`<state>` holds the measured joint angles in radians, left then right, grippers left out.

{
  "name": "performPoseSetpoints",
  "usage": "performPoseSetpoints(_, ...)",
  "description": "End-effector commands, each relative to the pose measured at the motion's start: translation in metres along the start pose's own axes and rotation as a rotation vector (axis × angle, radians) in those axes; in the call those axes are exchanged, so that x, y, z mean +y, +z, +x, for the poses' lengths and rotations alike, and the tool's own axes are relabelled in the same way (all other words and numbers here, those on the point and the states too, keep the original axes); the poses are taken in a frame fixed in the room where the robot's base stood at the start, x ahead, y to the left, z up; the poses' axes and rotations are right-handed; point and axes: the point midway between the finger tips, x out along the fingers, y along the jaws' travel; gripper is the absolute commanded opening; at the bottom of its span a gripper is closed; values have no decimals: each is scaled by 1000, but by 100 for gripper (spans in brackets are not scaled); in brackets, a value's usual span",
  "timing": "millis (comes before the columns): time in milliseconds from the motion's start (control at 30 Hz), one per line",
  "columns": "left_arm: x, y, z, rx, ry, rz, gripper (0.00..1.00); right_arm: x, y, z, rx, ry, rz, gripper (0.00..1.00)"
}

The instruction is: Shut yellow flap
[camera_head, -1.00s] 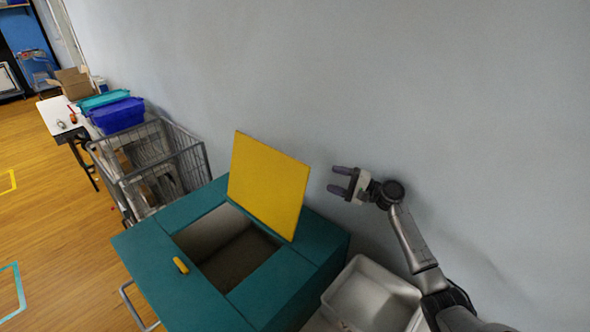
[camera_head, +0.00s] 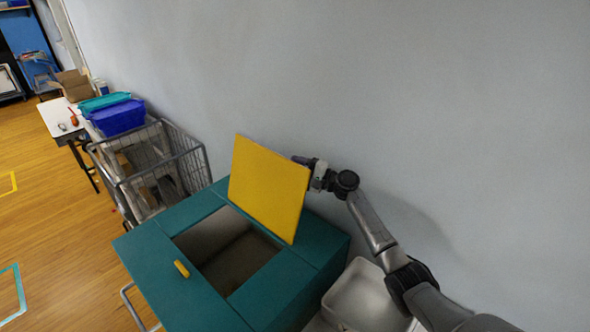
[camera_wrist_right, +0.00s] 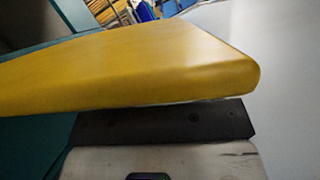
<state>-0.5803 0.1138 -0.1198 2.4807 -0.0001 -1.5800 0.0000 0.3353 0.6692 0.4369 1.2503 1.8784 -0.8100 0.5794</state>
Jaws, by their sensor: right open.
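The yellow flap (camera_head: 268,188) stands raised at the back of the opening in the teal box (camera_head: 190,215); the opening is uncovered. A small yellow handle (camera_head: 181,268) sits on the box's front part. My right gripper (camera_head: 307,162) is open behind the flap's upper right edge, its fingertips partly hidden by the flap. In the right wrist view the flap (camera_wrist_right: 130,65) lies close across the gripper's dark finger part (camera_wrist_right: 165,122); I cannot tell whether they touch. My left gripper is not in view.
A pale grey bin (camera_head: 352,297) stands right of the box. A wire cart (camera_head: 160,170) stands to its left, with a blue bin (camera_head: 118,116) beyond it. The grey wall (camera_head: 400,90) runs close behind the flap and my right arm.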

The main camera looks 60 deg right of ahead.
Motion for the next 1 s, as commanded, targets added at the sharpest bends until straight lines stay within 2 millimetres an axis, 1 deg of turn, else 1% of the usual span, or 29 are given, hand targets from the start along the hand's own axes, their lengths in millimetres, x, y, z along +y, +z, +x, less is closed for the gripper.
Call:
performPoseSetpoints(100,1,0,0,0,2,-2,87,0,0,3,0,0,0,57)
performPoseSetpoints(367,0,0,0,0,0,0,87,0,0,4,0,0,0,57)
performPoseSetpoints(900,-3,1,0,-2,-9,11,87,0,0,3,-1,1,0,6)
performPoseSetpoints(967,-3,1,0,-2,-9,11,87,0,0,3,-1,1,0,0)
performPoseSetpoints(1000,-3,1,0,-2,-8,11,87,0,0,3,-1,1,0,0)
